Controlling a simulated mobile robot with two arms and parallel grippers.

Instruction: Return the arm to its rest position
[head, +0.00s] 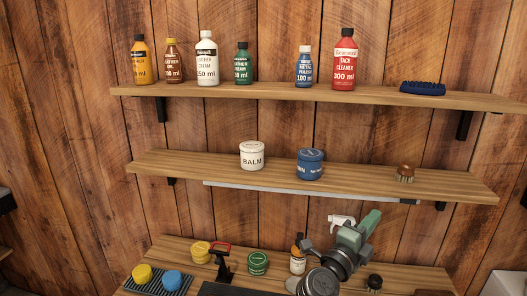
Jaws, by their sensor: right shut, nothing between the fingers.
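My right gripper (352,237), grey and green, is at the lower right of centre in the head view, in front of the lower counter. It is shut and holds nothing that I can see. My grey arm links rise to it from the bottom edge. A white spray head (341,220) shows just behind it; the rest of that item is hidden. A brown bottle (298,256) with a white label stands close to its left. My left gripper is not in view.
The middle shelf (220,167) holds a white balm jar (252,156), a blue jar (310,164) and a brush (405,174). The counter (180,250) carries tins, sponges and another brush (374,283).

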